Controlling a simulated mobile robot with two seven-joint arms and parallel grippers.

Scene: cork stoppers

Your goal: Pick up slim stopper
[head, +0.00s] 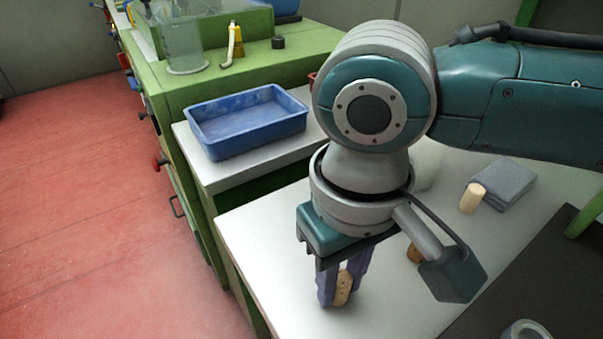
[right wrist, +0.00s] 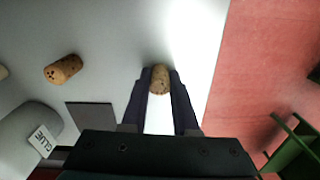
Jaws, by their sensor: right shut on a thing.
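The slim stopper (head: 343,288), a light tan speckled cork, stands between the fingers of my right gripper (head: 341,289) near the white table's left edge. In the right wrist view my right gripper (right wrist: 160,84) is shut on the stopper (right wrist: 160,78), with a finger along each side. The head view does not clearly show whether its lower end touches the table. A browner cork (head: 414,254) is partly hidden behind my wrist; a brown cork lies on its side in the right wrist view (right wrist: 63,69). A pale cork (head: 472,198) stands farther back. My left gripper is not in view.
A folded grey cloth (head: 502,183) lies beside the pale cork. A blue tray (head: 247,121) sits on a white surface behind the table (head: 272,248). A dark mat (head: 530,270) covers the right part. A label reading GLUE (right wrist: 42,140) shows in the right wrist view.

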